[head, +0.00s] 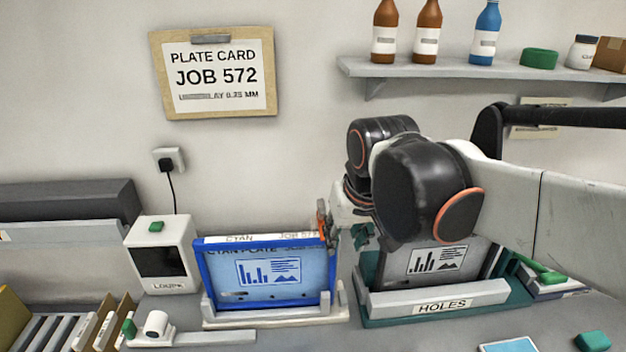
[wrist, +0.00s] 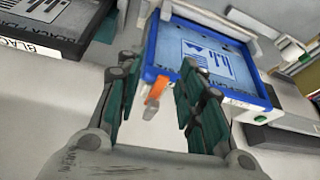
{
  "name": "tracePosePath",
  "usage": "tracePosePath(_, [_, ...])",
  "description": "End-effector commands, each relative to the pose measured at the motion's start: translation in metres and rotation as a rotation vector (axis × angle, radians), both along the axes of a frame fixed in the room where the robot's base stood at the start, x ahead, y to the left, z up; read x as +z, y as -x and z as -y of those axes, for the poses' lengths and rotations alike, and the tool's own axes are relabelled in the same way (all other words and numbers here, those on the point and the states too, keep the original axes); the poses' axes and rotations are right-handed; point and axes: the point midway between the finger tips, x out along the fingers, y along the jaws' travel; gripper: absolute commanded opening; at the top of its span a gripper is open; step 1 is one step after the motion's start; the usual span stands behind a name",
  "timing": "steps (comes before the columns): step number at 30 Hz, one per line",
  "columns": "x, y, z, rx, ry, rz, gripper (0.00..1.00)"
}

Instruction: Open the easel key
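The easel key, an orange lever (wrist: 155,90) with a grey end, shows in the wrist view at the edge of a blue-framed cyan plate (wrist: 205,55). In the head view orange (head: 321,218) shows at the right edge of the blue frame (head: 265,275). My gripper (wrist: 159,80) is open, its two dark green fingers on either side of the lever with gaps visible. In the head view my gripper (head: 346,232) is right beside the frame's right edge, partly hidden by my arm. The plate stands upright in a pale easel base (head: 280,318).
A teal stand (head: 375,318) labelled HOLES holds a dark plate (head: 437,262) to the right, close to my arm. A white box (head: 160,255) stands left of the easel. A bottle shelf (head: 450,69) is above. Counter at the front right holds a blue card (head: 510,345).

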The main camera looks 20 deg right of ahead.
Motion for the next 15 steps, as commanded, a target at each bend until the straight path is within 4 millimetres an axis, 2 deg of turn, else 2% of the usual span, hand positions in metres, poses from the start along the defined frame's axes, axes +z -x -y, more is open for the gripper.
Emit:
tracePosePath(1, [0.023, -0.012, 0.000, -0.007, -0.002, -0.024, 0.35])
tracePosePath(3, [0.038, -0.025, 0.000, -0.017, -0.006, -0.058, 0.35])
tracePosePath(9, [0.075, -0.064, 0.000, -0.048, -0.015, -0.159, 0.35])
tracePosePath(15, [0.104, -0.103, 0.000, -0.079, -0.020, -0.259, 0.35])
